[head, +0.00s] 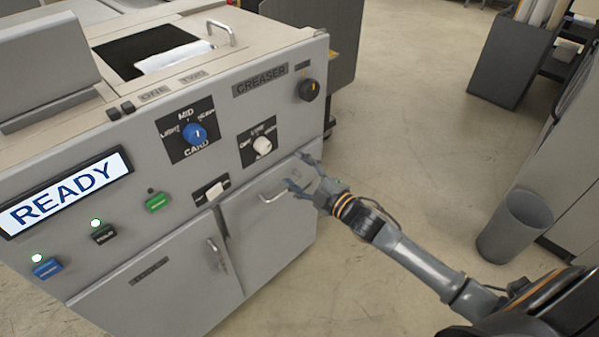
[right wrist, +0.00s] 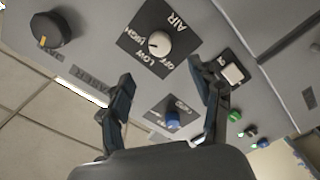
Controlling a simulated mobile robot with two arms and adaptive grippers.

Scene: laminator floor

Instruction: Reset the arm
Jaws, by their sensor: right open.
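My right arm comes in from the lower right in the head view. Its gripper (head: 300,176) is open and empty in front of the machine's right cabinet door, close to the door handle; I cannot tell whether they touch. In the right wrist view the two fingers (right wrist: 165,98) are spread apart with nothing between them, facing the machine's panel. Beyond them show the white AIR knob (right wrist: 159,43) and a blue knob (right wrist: 173,119). My left gripper is in neither view.
The grey machine (head: 172,262) fills the left, with a READY screen (head: 65,193), a blue CARD knob (head: 194,133), a black knob (head: 309,90) and a white rocker switch (head: 215,190). A grey bin (head: 514,226) stands at right. Floor between is clear.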

